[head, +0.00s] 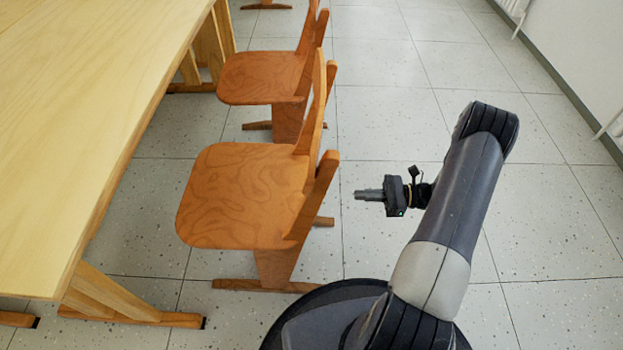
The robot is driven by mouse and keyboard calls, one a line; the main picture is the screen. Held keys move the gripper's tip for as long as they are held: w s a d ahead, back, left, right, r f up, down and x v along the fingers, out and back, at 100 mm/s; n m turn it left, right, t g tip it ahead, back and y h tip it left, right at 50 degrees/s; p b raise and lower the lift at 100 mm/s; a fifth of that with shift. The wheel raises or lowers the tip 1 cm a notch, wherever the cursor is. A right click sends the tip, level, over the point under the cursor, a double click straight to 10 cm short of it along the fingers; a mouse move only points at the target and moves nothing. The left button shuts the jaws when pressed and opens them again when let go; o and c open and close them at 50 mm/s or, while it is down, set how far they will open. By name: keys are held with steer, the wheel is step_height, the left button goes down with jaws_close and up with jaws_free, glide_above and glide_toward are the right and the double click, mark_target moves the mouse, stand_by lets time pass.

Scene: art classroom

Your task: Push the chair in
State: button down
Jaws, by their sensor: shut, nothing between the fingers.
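The nearest wooden chair (245,195) stands upright on the tiled floor, its seat facing the table (80,110) at the left. A strip of floor shows between the seat's front edge and the table edge. Its backrest is on the right side, toward my arm. My gripper (358,194) is shut and empty. It points left at the chair's backrest from the right, with a visible gap between them in the picture. A second wooden chair (262,77) of the same kind stands behind the first along the table.
The table's wooden legs (110,295) and foot bars reach the floor near the chairs. Part of another chair foot (266,5) shows at the top. A white wall (580,50) with pipes runs along the right. Open tiled floor (390,85) lies between chairs and wall.

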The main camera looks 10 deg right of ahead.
steer(key=p, duration=0.2)
glide_toward(261, 191)
steer(key=shift+w+d+f, duration=0.1)
steer(key=shift+d+f, duration=0.1)
steer(key=shift+f, duration=0.35)
stand_by(0.3)
steer(key=shift+a, duration=0.1)
steer(key=shift+b+x, duration=0.4)
steer(key=shift+x, duration=2)
steer(key=shift+a, duration=0.15)
steer(key=shift+b+x, duration=0.4)
steer(key=shift+x, duration=1.95)
steer(key=shift+r, duration=0.1)
steer(key=shift+a, duration=0.15)
